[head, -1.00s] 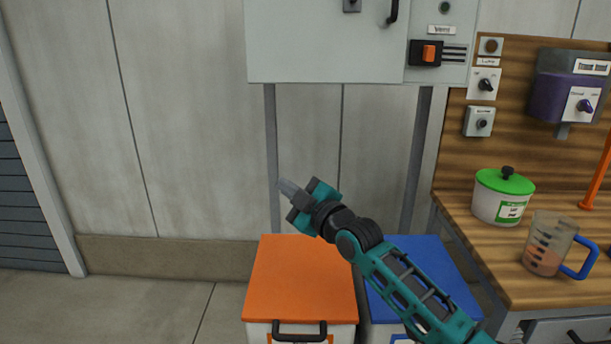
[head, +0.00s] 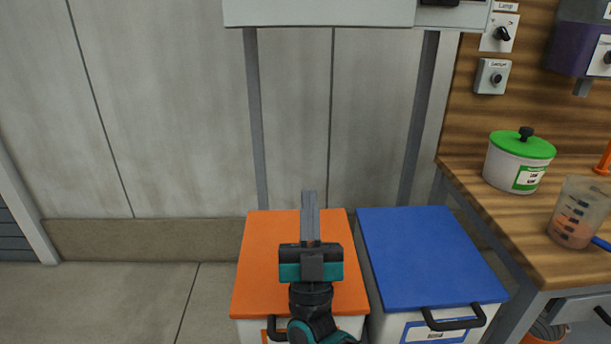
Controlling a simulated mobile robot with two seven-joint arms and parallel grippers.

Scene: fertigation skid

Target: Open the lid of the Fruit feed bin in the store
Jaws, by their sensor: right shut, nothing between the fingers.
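Two bins stand side by side, one with an orange lid (head: 265,265) and one with a blue lid (head: 425,255). Both lids lie flat and closed, each with a dark handle at its front. The blue-lidded bin's front label (head: 432,331) is too small to read; the other's is hidden, so I cannot tell which is the Fruit feed bin. My right gripper (head: 310,200) is shut and empty, in front of the orange lid in the picture, fingers pointing away. My wrist partly hides the orange bin's handle (head: 277,328). My left gripper is out of view.
A wooden bench (head: 465,185) on the right holds a white pot with a green lid (head: 518,162) and a measuring jug (head: 578,212). A grey cabinet (head: 320,12) hangs above the bins on posts. The floor at left (head: 110,295) is clear.

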